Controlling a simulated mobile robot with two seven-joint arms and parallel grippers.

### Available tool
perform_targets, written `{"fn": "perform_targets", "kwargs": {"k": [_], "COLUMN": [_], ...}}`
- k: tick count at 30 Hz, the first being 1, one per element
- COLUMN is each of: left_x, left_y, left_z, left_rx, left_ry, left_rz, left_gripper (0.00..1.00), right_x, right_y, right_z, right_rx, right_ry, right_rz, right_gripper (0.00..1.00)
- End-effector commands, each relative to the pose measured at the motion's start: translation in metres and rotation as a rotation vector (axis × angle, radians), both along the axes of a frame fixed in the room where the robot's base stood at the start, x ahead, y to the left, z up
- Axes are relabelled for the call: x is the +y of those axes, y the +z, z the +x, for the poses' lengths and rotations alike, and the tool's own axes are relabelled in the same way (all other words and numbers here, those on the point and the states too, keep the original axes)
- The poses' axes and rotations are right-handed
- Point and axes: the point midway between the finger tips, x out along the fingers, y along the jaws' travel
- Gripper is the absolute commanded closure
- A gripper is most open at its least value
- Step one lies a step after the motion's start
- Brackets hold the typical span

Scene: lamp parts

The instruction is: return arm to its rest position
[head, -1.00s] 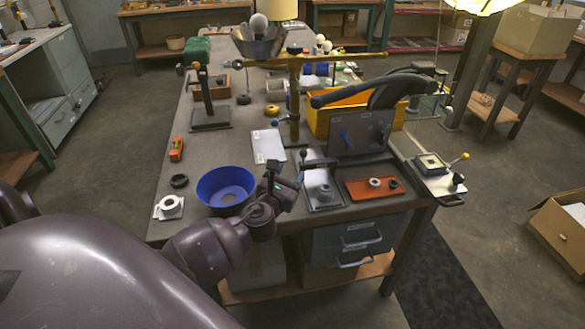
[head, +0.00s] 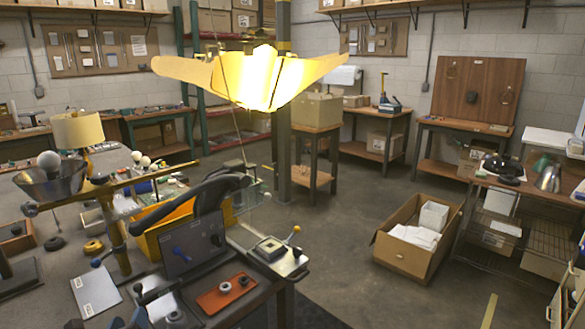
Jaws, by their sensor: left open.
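Only the top of my left gripper (head: 98,323) shows, at the bottom edge of the head view, beside the near edge of the workbench. It is mostly cut off, and nothing shows held in it. The rest of the left arm is out of the picture. My right gripper and arm are not in view. The workbench (head: 58,285) stands at the lower left.
A small metal tray (head: 165,308) and an orange-red tray (head: 226,294) lie near the bench edge. A dark upright panel (head: 193,245) stands behind them. A lit yellow lamp (head: 265,78) hangs above. An open cardboard box (head: 405,262) sits on clear floor.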

Motion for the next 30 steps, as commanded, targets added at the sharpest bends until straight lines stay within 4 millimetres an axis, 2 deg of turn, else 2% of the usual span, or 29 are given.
{"fn": "perform_targets", "kwargs": {"k": [7,14,20,24,27,30], "left_x": [-0.020,-0.043,-0.066,-0.084,-0.095,-0.101], "left_y": [-0.010,-0.039,-0.072,-0.100,-0.117,-0.133], "left_z": [-0.004,-0.029,-0.068,-0.110,-0.142,-0.172], "left_rx": [-0.058,-0.063,-0.066,-0.086,-0.107,-0.123], "left_ry": [-0.016,0.049,0.196,0.369,0.489,0.588], "left_rz": [-0.648,-1.290,-1.867,-2.265,-2.445,-2.517], "left_gripper": [0.48,0.48,0.48,0.48,0.48,0.48], "right_x": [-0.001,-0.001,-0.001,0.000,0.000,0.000], "right_y": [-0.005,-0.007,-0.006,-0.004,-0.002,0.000], "right_z": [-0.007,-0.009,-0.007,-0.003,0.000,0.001], "right_rx": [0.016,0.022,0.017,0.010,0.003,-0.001], "right_ry": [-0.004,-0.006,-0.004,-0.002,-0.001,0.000], "right_rz": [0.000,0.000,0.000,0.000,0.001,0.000], "right_gripper": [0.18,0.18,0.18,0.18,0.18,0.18]}}
